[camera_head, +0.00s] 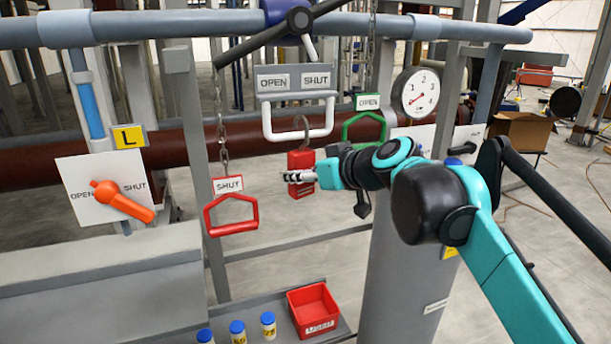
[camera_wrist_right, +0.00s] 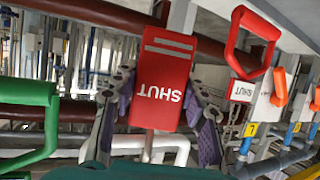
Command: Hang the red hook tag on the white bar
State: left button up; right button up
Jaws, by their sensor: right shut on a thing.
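The red hook tag (camera_head: 301,160) is upright, with its grey hook (camera_head: 303,127) at the top. My right gripper (camera_head: 298,178) is shut on the tag's body from the right. In the right wrist view the tag (camera_wrist_right: 160,82), marked SHUT and upside down, sits between my two fingers (camera_wrist_right: 160,110). The white bar (camera_head: 284,135) is a U-shaped handle below the OPEN/SHUT plate (camera_head: 295,80). The hook overlaps the bar in the head view; whether it is around the bar or in front of it I cannot tell. My left gripper is not in view.
A red handle (camera_head: 231,228) hangs on a chain left of the tag. A green handle (camera_head: 363,128) is close behind my right wrist. A gauge (camera_head: 420,93) is further right. A red bin (camera_head: 313,308) and several blue-capped bottles stand below on a shelf.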

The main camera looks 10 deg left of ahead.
jog(key=shift+w+a+f, duration=0.25)
jog(key=shift+w+f, duration=0.15)
jog(key=shift+f, duration=0.1)
jog(key=shift+w+a+f+b, duration=0.1)
jog(key=shift+w+f+b, duration=0.05)
jog(key=shift+f+b, duration=0.25)
jog(key=shift+f, duration=0.35)
jog(key=o, duration=1.3)
jog(key=shift+c, duration=0.2)
